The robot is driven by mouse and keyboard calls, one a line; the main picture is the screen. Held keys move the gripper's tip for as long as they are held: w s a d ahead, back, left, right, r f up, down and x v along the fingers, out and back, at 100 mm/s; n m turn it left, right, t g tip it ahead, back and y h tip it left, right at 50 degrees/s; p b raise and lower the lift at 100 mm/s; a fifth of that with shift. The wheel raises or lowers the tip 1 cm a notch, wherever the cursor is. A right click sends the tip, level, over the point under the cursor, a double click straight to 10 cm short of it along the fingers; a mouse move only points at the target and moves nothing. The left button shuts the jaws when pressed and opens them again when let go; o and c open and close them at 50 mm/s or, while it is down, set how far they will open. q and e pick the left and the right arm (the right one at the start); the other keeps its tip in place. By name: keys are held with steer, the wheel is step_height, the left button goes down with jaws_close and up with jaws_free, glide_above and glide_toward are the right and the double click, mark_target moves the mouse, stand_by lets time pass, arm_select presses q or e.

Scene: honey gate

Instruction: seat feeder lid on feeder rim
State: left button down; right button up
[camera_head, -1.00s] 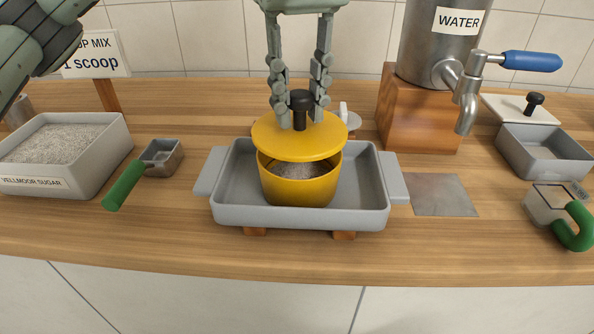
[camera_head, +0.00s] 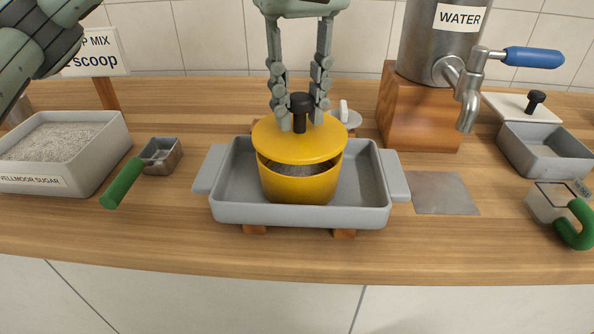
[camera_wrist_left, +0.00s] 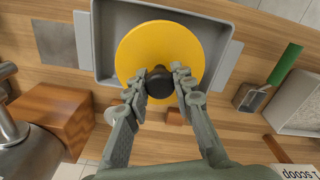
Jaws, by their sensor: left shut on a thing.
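The yellow feeder lid (camera_head: 299,140) is a flat disc with a black knob (camera_head: 301,112). My left gripper (camera_head: 301,108) is shut on the knob from above. The lid is right over the yellow feeder (camera_head: 299,187), tilted a little, with a dark gap at the front through which pale contents show. Whether its back edge touches the rim is hidden. The feeder stands in a grey tray (camera_head: 235,205). In the left wrist view the lid (camera_wrist_left: 150,40) covers the feeder, and the fingertips (camera_wrist_left: 160,88) close around the knob. My right gripper is not in view.
A tub of sugar (camera_head: 105,165) and a green-handled scoop (camera_head: 125,181) are on the left. A metal water tank (camera_head: 425,50) stands on a wooden block behind right. A grey box (camera_head: 545,155) and green-handled cup (camera_head: 550,205) are at far right.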

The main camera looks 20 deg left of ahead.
arm_select(q)
steer(key=shift+f+b, duration=0.75)
steer(key=shift+f, duration=0.4)
stand_by(1.4)
stand_by(0.6)
steer(key=c, duration=1.5)
jaws_free()
steer(key=shift+o, duration=0.3)
steer(key=shift+r, duration=0.2)
steer(key=shift+r+p, duration=1.5)
steer(key=shift+p, duration=0.1)
steer(key=shift+r, duration=0.1)
steer(key=shift+o, duration=0.4)
